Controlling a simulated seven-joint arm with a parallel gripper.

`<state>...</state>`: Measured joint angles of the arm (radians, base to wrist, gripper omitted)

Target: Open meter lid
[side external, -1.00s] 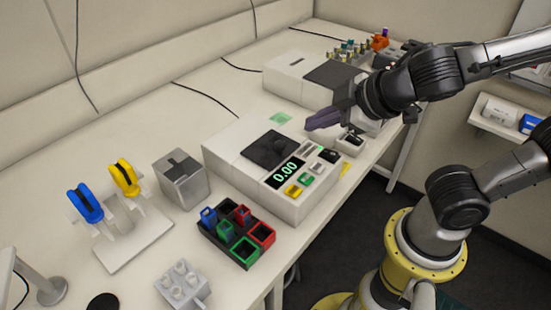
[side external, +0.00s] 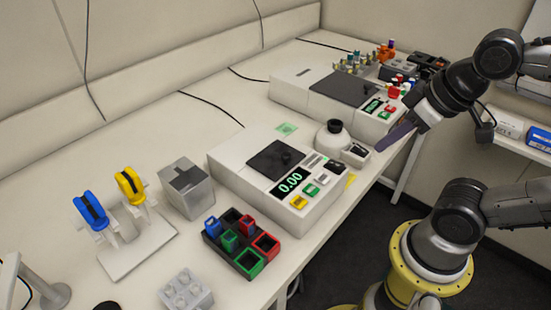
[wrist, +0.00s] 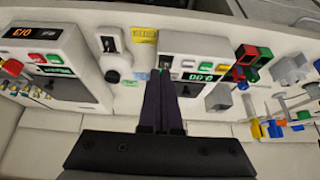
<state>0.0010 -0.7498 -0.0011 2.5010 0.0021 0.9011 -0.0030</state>
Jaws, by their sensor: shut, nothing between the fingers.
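The meter (side external: 237,158) is a white box with a green 0.00 display (side external: 290,181) and coloured buttons on the bench. Its dark square lid (side external: 265,164) with a round knob (side external: 286,157) lies flat and shut on top. My gripper (side external: 379,150) has long dark purple fingers, shut and empty, in the air to the right of the meter, near the bench's front edge and apart from the lid. In the wrist view my gripper (wrist: 162,73) points at the meter (wrist: 193,43), and its fingers hide part of it.
A similar device (side external: 290,91) with a dark top stands farther back. A round white vessel with a black cap (side external: 334,127) stands between them. A block of coloured cups (side external: 248,262), a grey box (side external: 187,187) and a blue-and-yellow rack (side external: 137,257) stand at the left.

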